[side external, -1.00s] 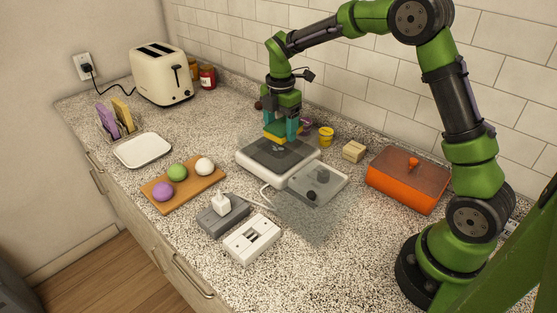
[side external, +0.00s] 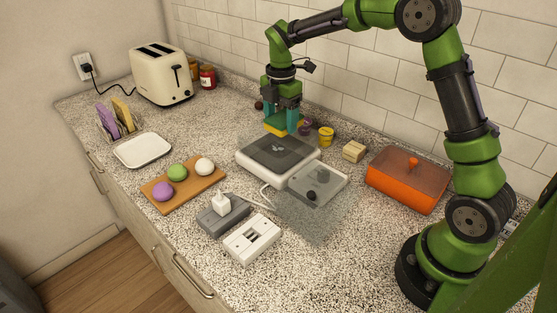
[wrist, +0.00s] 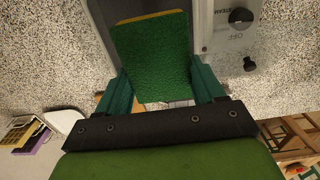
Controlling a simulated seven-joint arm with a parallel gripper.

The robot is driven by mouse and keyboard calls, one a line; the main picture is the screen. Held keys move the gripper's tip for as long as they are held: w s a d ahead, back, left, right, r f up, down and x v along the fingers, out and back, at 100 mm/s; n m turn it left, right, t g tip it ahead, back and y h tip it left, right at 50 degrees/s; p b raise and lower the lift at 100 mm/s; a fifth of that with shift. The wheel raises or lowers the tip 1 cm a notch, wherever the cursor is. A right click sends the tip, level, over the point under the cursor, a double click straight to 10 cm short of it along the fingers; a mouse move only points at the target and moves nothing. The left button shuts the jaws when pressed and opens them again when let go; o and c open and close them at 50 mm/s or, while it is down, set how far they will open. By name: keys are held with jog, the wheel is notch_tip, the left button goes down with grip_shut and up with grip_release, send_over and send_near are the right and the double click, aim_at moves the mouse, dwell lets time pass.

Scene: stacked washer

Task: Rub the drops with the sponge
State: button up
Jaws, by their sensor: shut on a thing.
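My gripper (side external: 281,122) is shut on a sponge (side external: 275,130) with a green top and yellow underside. In the wrist view the sponge's green face (wrist: 152,52) shows between the two teal fingers. The sponge is at the back edge of the dark plate of a white electric hob (side external: 246,165); I cannot tell whether it touches the plate. Small pale drops (side external: 279,148) lie on the dark plate, in front of the sponge. In the wrist view the sponge hides most of the plate.
A control panel with a knob (side external: 311,194) adjoins the hob at the right. Purple and yellow cups (side external: 326,137) and a wooden block (side external: 354,151) stand behind. An orange lidded dish (side external: 405,181) is further right. A board with coloured balls (side external: 205,181) lies front left.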

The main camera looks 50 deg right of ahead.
aim_at(281, 154)
jog(key=shift+f, duration=0.1)
jog(key=shift+f, duration=3.4)
jog(key=shift+w+f, duration=0.5)
jog(key=shift+w, duration=0.05)
jog(key=shift+c, duration=0.5)
jog(key=shift+w+f, duration=0.1)
jog(key=shift+w, duration=1.35)
jog(key=shift+s, duration=2.05)
jog(key=shift+r, duration=4.15)
